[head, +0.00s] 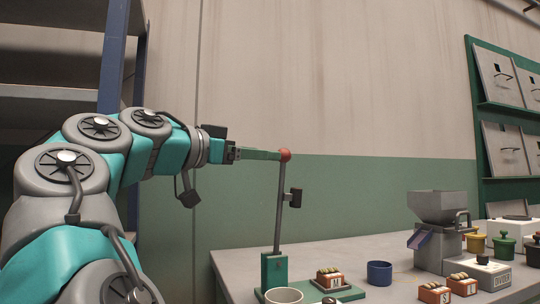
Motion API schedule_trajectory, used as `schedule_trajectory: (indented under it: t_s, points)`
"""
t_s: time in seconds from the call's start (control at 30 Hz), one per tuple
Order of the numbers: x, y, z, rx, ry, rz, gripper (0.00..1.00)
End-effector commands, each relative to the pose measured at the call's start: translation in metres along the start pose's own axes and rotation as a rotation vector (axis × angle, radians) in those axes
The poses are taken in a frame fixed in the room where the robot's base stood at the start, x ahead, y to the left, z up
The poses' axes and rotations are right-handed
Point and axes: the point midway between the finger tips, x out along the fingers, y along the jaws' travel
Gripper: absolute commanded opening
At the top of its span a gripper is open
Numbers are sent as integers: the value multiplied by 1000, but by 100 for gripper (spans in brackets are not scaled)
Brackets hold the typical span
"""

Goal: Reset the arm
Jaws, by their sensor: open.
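My arm reaches in from the left at about mid-height in the head view. My gripper (268,154) points right, level, with its jaws open. Its fingertips end at the red ball (286,155) on top of a thin grey rod (279,215). I cannot tell whether they touch the ball or only overlap it in the view. The rod leans slightly right and rises from a green block (274,269) on the table. A small dark piece (293,197) sticks out from the rod's side.
The grey table (235,265) holds a light cup (284,295), a blue cup (379,273), a grey hopper (438,207), small labelled crates (434,293) and several lidded pots (503,246). A shelf rack (112,60) stands left. A green-framed panel rack (482,150) stands right.

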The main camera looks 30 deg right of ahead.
Motion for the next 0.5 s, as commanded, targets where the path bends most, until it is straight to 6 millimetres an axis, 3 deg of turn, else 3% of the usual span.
schedule_trajectory:
  t_s: [0.2,0.5]
  points:
    - [-28,-1,0,-1,1,-2,66]
    - [-30,0,1,-1,-1,1,66]
